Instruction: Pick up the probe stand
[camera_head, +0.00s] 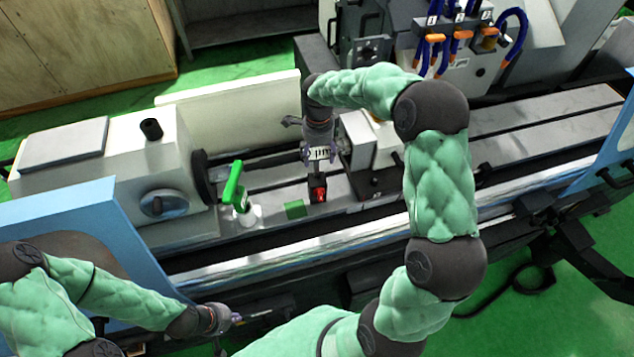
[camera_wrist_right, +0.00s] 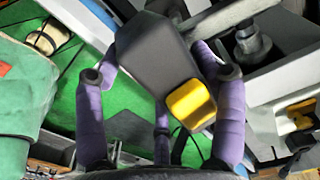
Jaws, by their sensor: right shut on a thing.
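My right gripper (camera_head: 318,158) points down over the machine bed in the head view. It is shut on a dark block with a red face, which I take to be the probe stand (camera_head: 318,188). In the right wrist view the purple fingers (camera_wrist_right: 160,62) are on both sides of the dark grey probe stand (camera_wrist_right: 150,50), which has a yellow part at its near end. I cannot tell whether its underside touches the bed. My left gripper (camera_head: 228,319) is low at the front left, away from the stand; its fingers are too small to read.
A green-handled piece on a white base (camera_head: 240,205) and a small green block (camera_head: 295,209) sit left of the stand. The grey headstock (camera_head: 130,165) is further left. A light grey machine unit (camera_head: 368,140) stands close on the right. Blue guards (camera_head: 90,215) flank the bed.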

